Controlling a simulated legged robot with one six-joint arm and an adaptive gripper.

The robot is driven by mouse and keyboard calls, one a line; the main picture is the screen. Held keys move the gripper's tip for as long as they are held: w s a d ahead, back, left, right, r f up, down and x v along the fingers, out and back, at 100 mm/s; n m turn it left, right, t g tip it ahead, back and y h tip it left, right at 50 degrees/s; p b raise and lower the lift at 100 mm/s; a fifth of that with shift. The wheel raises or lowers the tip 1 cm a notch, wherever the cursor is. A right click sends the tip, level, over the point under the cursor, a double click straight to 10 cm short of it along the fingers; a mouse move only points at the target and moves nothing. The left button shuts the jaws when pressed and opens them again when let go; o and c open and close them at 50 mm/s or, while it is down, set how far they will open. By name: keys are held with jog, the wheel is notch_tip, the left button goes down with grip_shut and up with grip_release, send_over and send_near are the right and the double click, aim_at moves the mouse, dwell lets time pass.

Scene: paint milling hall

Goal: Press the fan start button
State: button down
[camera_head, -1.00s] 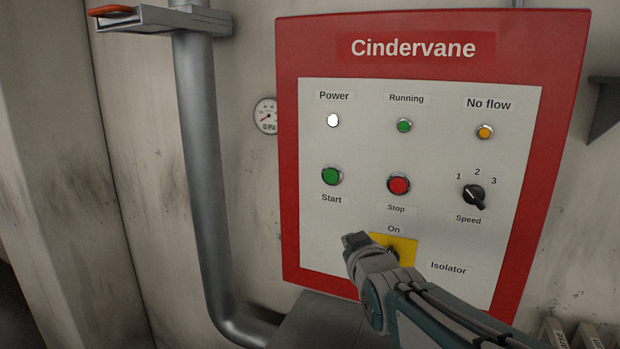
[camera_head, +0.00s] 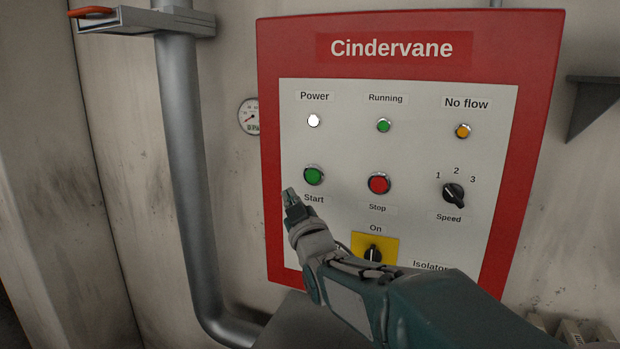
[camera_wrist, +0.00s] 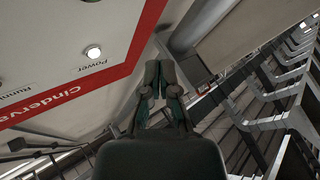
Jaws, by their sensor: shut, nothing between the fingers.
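The green Start button (camera_head: 313,175) sits at the left of the panel's lower button row, above its "Start" label. The red Stop button (camera_head: 379,184) is to its right. My gripper (camera_head: 290,194) is shut and empty, just below and left of the Start button in the head view. I cannot tell how far it is from the panel face. The white Power lamp (camera_head: 313,121) looks lit.
The red-framed Cindervane panel (camera_head: 411,78) also holds a speed knob (camera_head: 453,194) and a yellow isolator switch (camera_head: 373,249), partly behind my arm. A gauge (camera_head: 249,117), a grey pipe (camera_head: 182,150) and a gate handle (camera_head: 92,12) are left of it.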

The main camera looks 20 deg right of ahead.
aim_at(307, 174)
jog(key=w+d, duration=0.1)
jog(key=w, duration=0.1)
jog(key=w+d, duration=0.3)
jog(key=w, duration=0.1)
jog(key=shift+w+d, duration=0.2)
jog(key=shift+d, duration=0.2)
jog(key=shift+w+d, duration=0.2)
jog(key=shift+w, duration=0.05)
dwell(1.0)
jog(key=shift+w+d, duration=0.25)
jog(key=shift+w, duration=0.05)
jog(key=shift+w+d, duration=0.3)
jog(key=shift+w, duration=0.05)
dwell(0.8)
dwell(0.3)
jog(key=shift+s+a, duration=0.5)
jog(key=shift+s, duration=0.2)
